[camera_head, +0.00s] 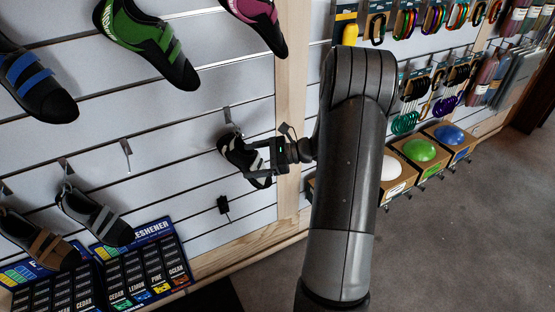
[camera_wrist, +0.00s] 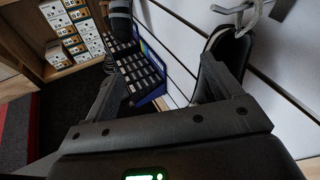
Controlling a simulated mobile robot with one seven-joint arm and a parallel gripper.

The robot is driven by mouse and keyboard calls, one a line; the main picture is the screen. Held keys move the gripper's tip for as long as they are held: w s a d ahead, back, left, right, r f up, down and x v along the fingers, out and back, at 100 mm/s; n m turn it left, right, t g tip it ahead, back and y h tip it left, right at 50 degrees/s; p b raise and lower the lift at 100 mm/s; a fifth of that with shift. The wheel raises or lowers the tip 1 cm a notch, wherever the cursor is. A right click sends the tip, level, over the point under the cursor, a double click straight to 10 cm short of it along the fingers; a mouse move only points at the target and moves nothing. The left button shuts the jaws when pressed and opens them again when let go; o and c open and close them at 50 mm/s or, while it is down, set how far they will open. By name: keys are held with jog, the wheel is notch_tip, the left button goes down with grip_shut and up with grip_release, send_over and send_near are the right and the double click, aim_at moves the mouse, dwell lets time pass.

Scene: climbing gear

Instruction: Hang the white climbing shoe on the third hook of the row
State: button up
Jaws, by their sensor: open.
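The white and black climbing shoe (camera_head: 235,153) is at the slatted wall, just below the rightmost hook (camera_head: 228,116) of the lower row, and looks hung there, toe down. My gripper (camera_head: 268,160) is open beside it, partly covering it. In the wrist view the shoe (camera_wrist: 230,46) is by the right finger of my gripper (camera_wrist: 160,82), under a metal hook (camera_wrist: 246,10); no grip on it shows. The third hook (camera_head: 126,152) from the left is bare. A grey shoe (camera_head: 98,215) and a brown shoe (camera_head: 38,240) hang further left.
Green (camera_head: 145,42), blue and pink shoes hang above. A freshener display (camera_head: 140,262) stands low at left. Carabiners and boxed holds (camera_head: 420,152) are right, behind my arm. A small black item (camera_head: 223,205) is on the wall below the shoe. Shelved boxes (camera_wrist: 75,30) show in the wrist view.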

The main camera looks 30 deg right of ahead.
aim_at(242, 157)
jog(key=w+d+f+m+t, duration=0.2)
jog(key=d+f+m+t, duration=0.35)
jog(key=d, duration=0.35)
jog(key=x, duration=0.3)
jog(key=f+x, duration=0.1)
jog(key=x, duration=0.7)
jog(key=shift+w+a+f, duration=0.1)
jog(key=shift+w+f, duration=0.05)
jog(key=shift+w, duration=0.05)
jog(key=c, duration=1.2)
jog(key=shift+s+r, duration=0.2)
jog(key=shift+r, duration=0.5)
jog(key=shift+s, duration=0.1)
jog(key=shift+s+r, duration=0.15)
jog(key=shift+s, duration=1.6)
jog(key=shift+s, duration=0.1)
